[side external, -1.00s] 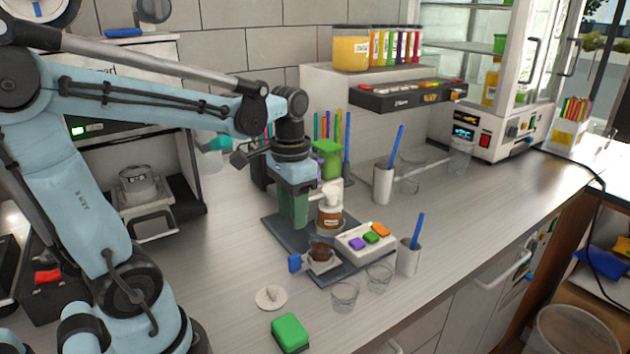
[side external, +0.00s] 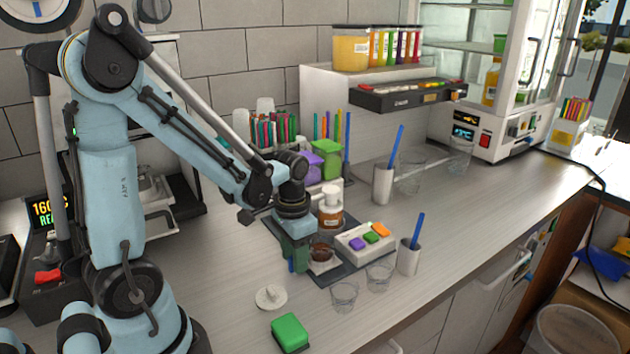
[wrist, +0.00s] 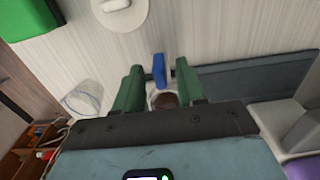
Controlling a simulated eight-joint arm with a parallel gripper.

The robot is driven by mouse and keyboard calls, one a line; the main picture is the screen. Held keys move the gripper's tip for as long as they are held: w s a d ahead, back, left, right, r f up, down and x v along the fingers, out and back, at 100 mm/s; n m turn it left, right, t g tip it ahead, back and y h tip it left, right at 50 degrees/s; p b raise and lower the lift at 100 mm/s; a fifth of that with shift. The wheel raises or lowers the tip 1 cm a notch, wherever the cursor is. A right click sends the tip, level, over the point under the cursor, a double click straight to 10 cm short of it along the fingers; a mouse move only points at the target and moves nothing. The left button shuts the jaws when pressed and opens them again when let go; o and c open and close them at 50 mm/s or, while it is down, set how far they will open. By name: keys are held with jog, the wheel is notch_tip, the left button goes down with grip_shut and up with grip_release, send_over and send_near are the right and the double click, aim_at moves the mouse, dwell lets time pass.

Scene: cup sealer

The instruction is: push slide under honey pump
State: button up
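The slide (side external: 322,267) is a small pale carrier on the dark base, holding a cup with brown contents (side external: 322,250). Its blue handle (wrist: 158,70) sticks out between my fingers in the wrist view and is partly hidden behind my gripper in the side view. My gripper (side external: 298,264) is low over the handle end of the slide. In the wrist view its two green fingers (wrist: 159,84) are apart, one on each side of the handle, with visible gaps. The honey pump (side external: 330,208), an amber bottle with a white pump head, stands on the base behind the cup.
A button panel (side external: 364,238) sits right of the slide. Clear empty cups (side external: 344,294) stand in front. A white round lid (side external: 271,297) and green sponge (side external: 290,333) lie at front left.

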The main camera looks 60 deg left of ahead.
jog(key=shift+f, duration=0.3)
grip_shut()
dwell(0.3)
